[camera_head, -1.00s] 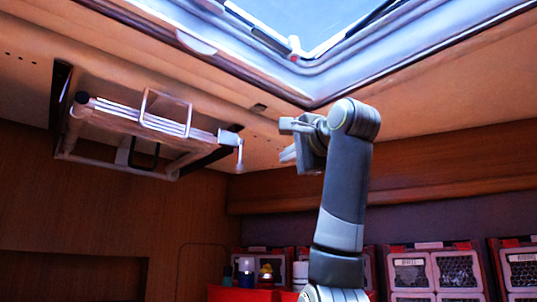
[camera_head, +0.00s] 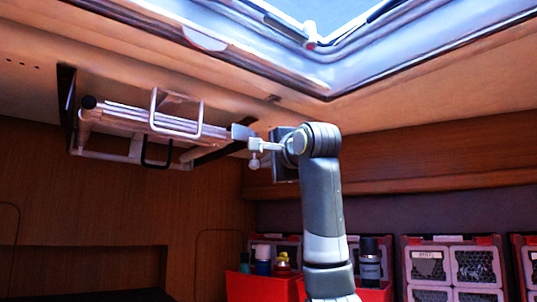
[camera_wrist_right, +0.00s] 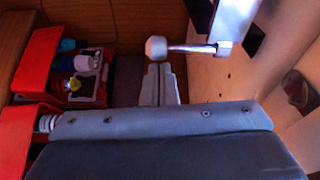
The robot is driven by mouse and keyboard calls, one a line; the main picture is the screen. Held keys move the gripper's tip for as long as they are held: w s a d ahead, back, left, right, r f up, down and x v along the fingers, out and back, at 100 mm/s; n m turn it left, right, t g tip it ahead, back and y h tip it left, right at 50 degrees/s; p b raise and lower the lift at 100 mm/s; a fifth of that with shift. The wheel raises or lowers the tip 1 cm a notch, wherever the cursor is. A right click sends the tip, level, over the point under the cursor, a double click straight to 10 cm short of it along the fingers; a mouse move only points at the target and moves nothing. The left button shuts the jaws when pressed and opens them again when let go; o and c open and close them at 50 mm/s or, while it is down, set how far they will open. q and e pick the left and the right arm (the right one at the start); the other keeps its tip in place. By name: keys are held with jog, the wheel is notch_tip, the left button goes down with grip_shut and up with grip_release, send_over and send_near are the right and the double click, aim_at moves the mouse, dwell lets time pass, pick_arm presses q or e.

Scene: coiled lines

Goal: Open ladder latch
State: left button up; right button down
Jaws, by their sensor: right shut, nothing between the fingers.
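A folded pale ladder (camera_head: 150,122) is stowed against the ceiling at the left in the head view. At its right end is a latch (camera_head: 254,160), a small lever with a knob hanging down. In the right wrist view the latch's pale knob (camera_wrist_right: 157,48) sits on a thin metal rod running right to a bracket. My right gripper (camera_head: 268,146) is shut and empty, its fingers pointing left beside the latch. In the wrist view the right gripper's fingertips (camera_wrist_right: 159,72) lie just below the knob; I cannot tell whether they touch. My left gripper is out of view.
A skylight frame (camera_head: 300,65) is overhead at the upper right. Red bins (camera_head: 255,287) with bottles stand low behind my arm. Crates with mesh fronts (camera_head: 452,266) are at the lower right. Wooden wall panels (camera_head: 105,200) close off the left.

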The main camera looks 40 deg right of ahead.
jog(key=shift+d, duration=0.15)
jog(key=shift+a+m+b, duration=0.3)
jog(key=shift+b, duration=0.05)
jog(key=shift+a+f+m+b, duration=0.15)
jog(key=shift+m+b, duration=0.15)
jog(key=shift+b, duration=0.05)
jog(key=a+m+b, duration=0.2)
jog(key=shift+f+m+g+y+b, duration=0.1)
jog(key=shift+m+g+y+b, duration=0.2)
jog(key=shift+m, duration=0.1)
jog(key=shift+w+a+r+m+g+y+b, duration=0.15)
jog(key=shift+a+r+m+b, duration=0.15)
jog(key=shift+a+m, duration=0.25)
jog(key=shift+a+r+m+g+y+b, duration=0.1)
jog(key=shift+a+r+m+b, duration=0.15)
jog(key=shift+a+m, duration=0.25)
jog(key=shift+w+a+r+m+g+y+b, duration=0.15)
jog(key=shift+a+r+m+b, duration=0.15)
jog(key=shift+a+m, duration=0.25)
jog(key=shift+a, duration=0.1)
